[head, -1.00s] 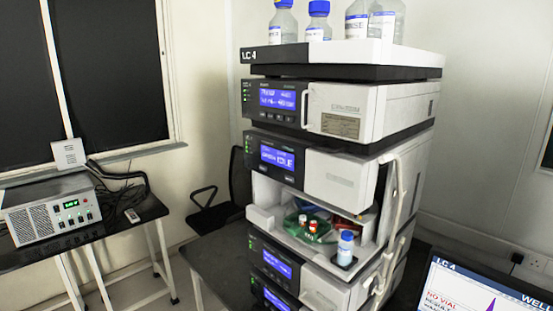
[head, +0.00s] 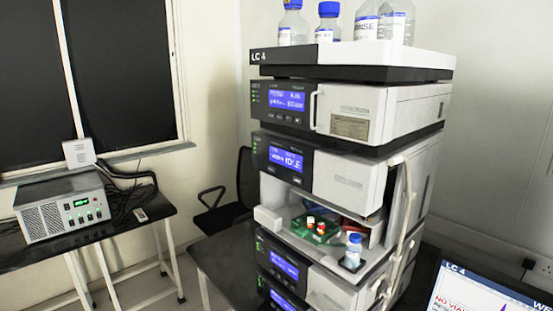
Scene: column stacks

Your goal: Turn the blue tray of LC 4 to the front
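The LC 4 stack (head: 355,122) stands right of centre on a dark bench, with "LC 4" on its top module. Its open sampler bay holds a green tray (head: 301,232) with several small red- and white-capped vials (head: 316,225) on it. Behind the green tray, at the right inside the bay, a red and blue shape (head: 354,228) shows partly; I cannot tell whether it is the blue tray. A blue-capped bottle (head: 352,252) stands at the bay's front right edge. Neither of my grippers is in view.
Several blue-capped solvent bottles (head: 329,22) stand on top of the stack. A monitor (head: 480,295) is at the lower right. A grey power unit (head: 63,207) sits on a side table at left. A black chair (head: 225,200) stands behind.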

